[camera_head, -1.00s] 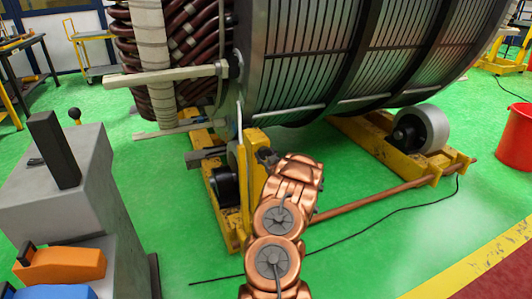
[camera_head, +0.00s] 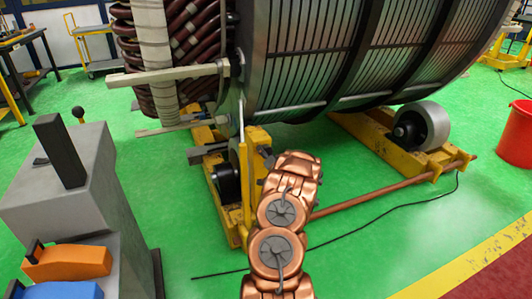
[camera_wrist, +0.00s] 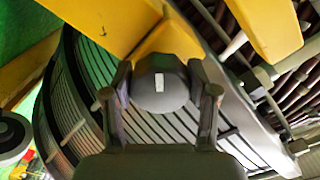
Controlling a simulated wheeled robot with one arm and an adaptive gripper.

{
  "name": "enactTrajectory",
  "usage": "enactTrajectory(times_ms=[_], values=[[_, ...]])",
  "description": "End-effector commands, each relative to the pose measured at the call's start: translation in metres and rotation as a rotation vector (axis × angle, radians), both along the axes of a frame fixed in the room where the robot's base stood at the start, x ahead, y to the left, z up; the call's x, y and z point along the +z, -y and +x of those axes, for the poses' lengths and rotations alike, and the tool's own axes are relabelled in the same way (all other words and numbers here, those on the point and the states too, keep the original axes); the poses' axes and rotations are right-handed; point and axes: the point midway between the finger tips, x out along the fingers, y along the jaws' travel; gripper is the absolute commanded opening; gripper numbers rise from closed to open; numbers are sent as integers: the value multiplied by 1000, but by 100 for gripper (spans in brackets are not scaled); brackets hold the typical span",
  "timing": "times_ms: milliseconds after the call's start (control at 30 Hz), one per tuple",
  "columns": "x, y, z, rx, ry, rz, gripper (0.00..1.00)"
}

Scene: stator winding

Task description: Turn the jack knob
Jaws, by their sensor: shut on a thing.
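The jack knob (camera_wrist: 158,96) is a dark, rounded knob with a small white mark on its face, in the middle of the wrist view. My gripper (camera_wrist: 160,78) has one finger on each side of it and is shut on it. The white mark stands nearly upright in that view. The yellow jack (camera_wrist: 172,40) is behind the knob. In the head view the jack (camera_head: 258,143) stands beside the front roller of the stator's cradle. My gripper (camera_head: 267,158) is at its right side there, and the knob is largely hidden by the gripper and wrist.
The large stator (camera_head: 350,60) with brown coils (camera_head: 190,45) lies above a yellow roller cradle (camera_head: 375,150). A copper-coloured bar (camera_head: 385,194) and a black cable (camera_head: 390,208) run low on the right. A grey cabinet (camera_head: 75,190) stands left, a red bucket (camera_head: 517,140) right.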

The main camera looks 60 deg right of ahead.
Motion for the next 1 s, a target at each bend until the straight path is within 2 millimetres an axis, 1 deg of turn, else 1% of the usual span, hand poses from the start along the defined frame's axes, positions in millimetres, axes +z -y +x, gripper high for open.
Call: enactTrajectory(times_ms=[33, 600, 800, 1000], values=[[3, 4, -4, -10, 27, 36, 24], [5, 3, -3, -10, 315, 464, 24], [6, 3, -3, -10, 386, 570, 24], [6, 3, -3, -10, 430, 636, 24]])
